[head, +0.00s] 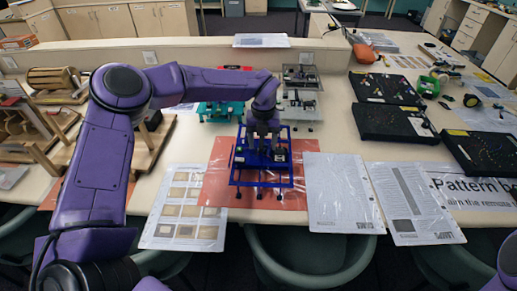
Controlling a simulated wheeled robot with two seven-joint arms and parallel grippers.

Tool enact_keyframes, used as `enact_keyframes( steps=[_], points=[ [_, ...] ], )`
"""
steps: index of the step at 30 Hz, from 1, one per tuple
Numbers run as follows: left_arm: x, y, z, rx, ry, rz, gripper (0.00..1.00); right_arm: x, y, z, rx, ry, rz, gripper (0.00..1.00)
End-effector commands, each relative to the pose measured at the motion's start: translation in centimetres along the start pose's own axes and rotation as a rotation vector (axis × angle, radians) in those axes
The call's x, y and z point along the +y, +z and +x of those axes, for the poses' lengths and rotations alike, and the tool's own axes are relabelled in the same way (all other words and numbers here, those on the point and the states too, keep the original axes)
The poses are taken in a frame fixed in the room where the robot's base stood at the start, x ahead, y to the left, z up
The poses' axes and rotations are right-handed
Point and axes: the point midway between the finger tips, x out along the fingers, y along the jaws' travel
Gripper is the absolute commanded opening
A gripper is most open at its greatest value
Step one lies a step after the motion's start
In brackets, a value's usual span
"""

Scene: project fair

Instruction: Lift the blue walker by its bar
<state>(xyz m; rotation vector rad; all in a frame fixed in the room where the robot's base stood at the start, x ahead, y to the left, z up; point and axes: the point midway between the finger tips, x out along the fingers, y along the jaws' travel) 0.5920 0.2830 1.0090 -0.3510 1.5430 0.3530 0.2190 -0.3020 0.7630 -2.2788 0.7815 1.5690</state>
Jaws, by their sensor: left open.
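The blue walker (262,178) is a blue frame with thin legs. It stands on an orange-red mat (213,188) at the middle of the table. My left gripper (263,146) points down over the walker's upper part, with its fingertips at or just above the top. It is open. The gripper hides part of the walker's top, so I cannot tell whether the bar lies between the fingers. My right gripper is not in view; only a purple part of my right arm shows at the bottom right corner.
A teal walker-like model (220,110) and a grey one (300,100) stand behind. Printed sheets (340,195) lie right of the mat, another sheet (186,215) left. Black boards (390,122) fill the right, wooden models (50,125) the left. Green chairs (315,260) stand at the front edge.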

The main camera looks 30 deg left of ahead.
Motion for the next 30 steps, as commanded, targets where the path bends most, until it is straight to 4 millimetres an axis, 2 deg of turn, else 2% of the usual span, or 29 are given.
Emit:
enact_keyframes(
  steps=[3, 8, 11, 12, 13, 20, 23, 26, 30],
  points=[
    [0.1, 0.0, 0.8, 0.001, 0.000, -0.001, 0.64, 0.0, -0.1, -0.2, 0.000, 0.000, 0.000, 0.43],
    [0.1, 0.0, 0.8, 0.000, 0.000, -0.002, 0.64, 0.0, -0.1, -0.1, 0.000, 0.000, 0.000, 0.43],
    [0.1, 0.0, 0.8, 0.000, 0.000, -0.002, 0.35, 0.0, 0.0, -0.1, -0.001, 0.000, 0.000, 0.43],
    [0.1, 0.0, 0.8, 0.000, 0.000, -0.002, 0.21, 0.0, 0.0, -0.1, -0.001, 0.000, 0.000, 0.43],
    [0.1, 0.0, 0.8, 0.000, 0.000, -0.001, 0.14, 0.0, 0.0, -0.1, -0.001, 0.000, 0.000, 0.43],
    [0.1, 0.1, 0.7, -0.002, -0.001, -0.001, 0.14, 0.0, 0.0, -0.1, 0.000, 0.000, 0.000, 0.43],
    [0.1, 0.1, 0.0, -0.005, -0.003, -0.001, 0.14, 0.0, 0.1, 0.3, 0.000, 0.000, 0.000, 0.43],
    [0.1, 0.1, -1.8, -0.006, -0.004, -0.002, 0.14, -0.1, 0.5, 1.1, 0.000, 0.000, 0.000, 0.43],
    [0.0, 0.1, -5.2, -0.007, -0.003, -0.002, 0.14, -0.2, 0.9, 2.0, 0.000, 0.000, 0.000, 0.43]
  ],
)
